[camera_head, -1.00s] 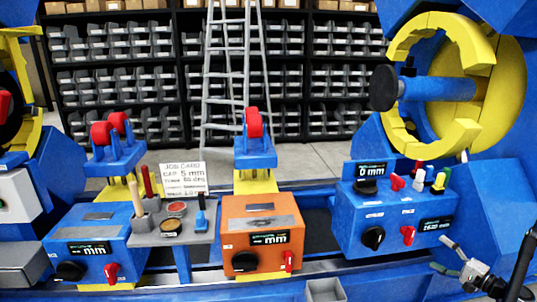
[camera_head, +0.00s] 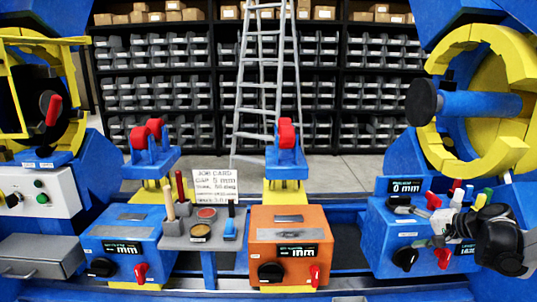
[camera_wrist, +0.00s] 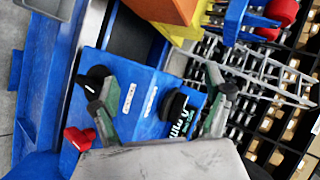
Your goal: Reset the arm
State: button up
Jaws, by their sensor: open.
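My gripper (camera_head: 420,218) is at the right in the head view, in front of the right blue control box (camera_head: 385,240). My arm reaches in from the right edge. In the wrist view the two grey-green fingers of my gripper (camera_wrist: 158,105) stand apart with nothing between them. In the head view my gripper covers part of the box's front and lower display.
An orange box (camera_head: 290,245) stands mid-rail, and another blue box (camera_head: 125,245) stands at left. A yellow ring clamp (camera_head: 500,60) is above right. Shelves and a ladder (camera_head: 265,80) stand behind.

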jog(key=s+a+r+n+g+h, duration=0.1)
jog(key=s+a+r+n, duration=0.15)
jog(key=s+a, duration=0.45)
jog(key=s+a+r+n+g+h, duration=0.15)
jog(key=s+a+r, duration=0.3)
jog(key=a, duration=0.45)
jog(key=s+a+f+n+h, duration=0.1)
jog(key=s+a+n+h, duration=0.2)
jog(key=s, duration=0.7)
jog(key=s+a+f+n, duration=0.1)
jog(key=s+a+n, duration=0.1)
jog(key=s+a, duration=0.5)
notch_tip(320, 180, up, 18)
jog(key=s+d+p, duration=0.2)
jog(key=p, duration=1.6)
jog(key=shift+d+r, duration=0.2)
jog(key=shift+d, duration=0.1)
